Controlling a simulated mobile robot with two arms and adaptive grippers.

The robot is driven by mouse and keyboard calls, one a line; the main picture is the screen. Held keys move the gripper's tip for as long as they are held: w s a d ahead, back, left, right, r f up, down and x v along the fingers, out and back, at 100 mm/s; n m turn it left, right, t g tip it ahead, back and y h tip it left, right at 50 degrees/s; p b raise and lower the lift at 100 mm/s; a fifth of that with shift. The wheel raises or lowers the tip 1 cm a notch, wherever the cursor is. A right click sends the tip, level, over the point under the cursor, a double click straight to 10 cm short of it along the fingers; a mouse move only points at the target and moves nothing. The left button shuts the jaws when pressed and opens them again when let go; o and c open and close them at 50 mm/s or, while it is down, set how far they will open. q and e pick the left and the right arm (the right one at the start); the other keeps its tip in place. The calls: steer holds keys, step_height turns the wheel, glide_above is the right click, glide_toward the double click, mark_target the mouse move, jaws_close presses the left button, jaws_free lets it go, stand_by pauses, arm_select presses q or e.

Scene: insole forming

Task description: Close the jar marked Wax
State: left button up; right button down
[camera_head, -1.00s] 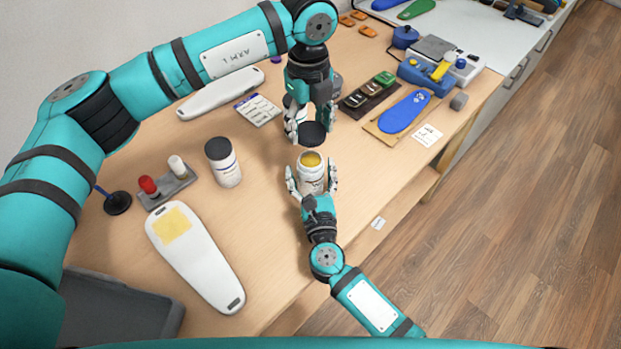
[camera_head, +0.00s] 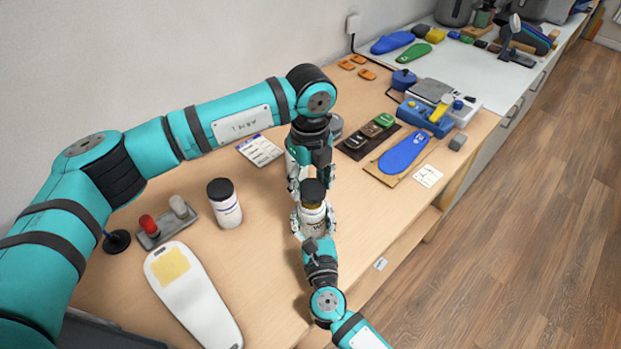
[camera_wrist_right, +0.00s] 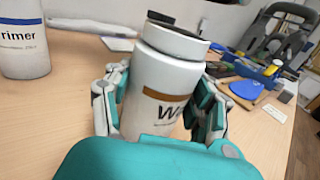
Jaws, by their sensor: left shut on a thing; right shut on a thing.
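The white jar (camera_head: 314,216) stands upright in my right gripper (camera_head: 313,228). In the right wrist view, the jar (camera_wrist_right: 150,110) shows a brown band and a label starting with "W"; the fingers close around its sides. My left gripper (camera_head: 307,182) is shut on the black lid (camera_head: 313,190), at the jar's mouth. A yellowish strip shows just below the lid in the head view. The dark lid (camera_wrist_right: 178,24) also shows at the jar's top in the right wrist view. I cannot tell whether it is fully seated.
Another white jar with a black lid (camera_head: 225,205) stands to the left; its label ends in "rimer" in the right wrist view. A red-and-grey stamp holder (camera_head: 165,225) and a white insole form (camera_head: 190,295) are farther left. A blue insole (camera_head: 404,153) lies to the right.

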mark_target(311, 217)
arm_select(q)
steer(key=shift+f, duration=0.3)
steer(key=shift+f, duration=0.9)
steer(key=shift+f, duration=0.55)
stand_by(0.3)
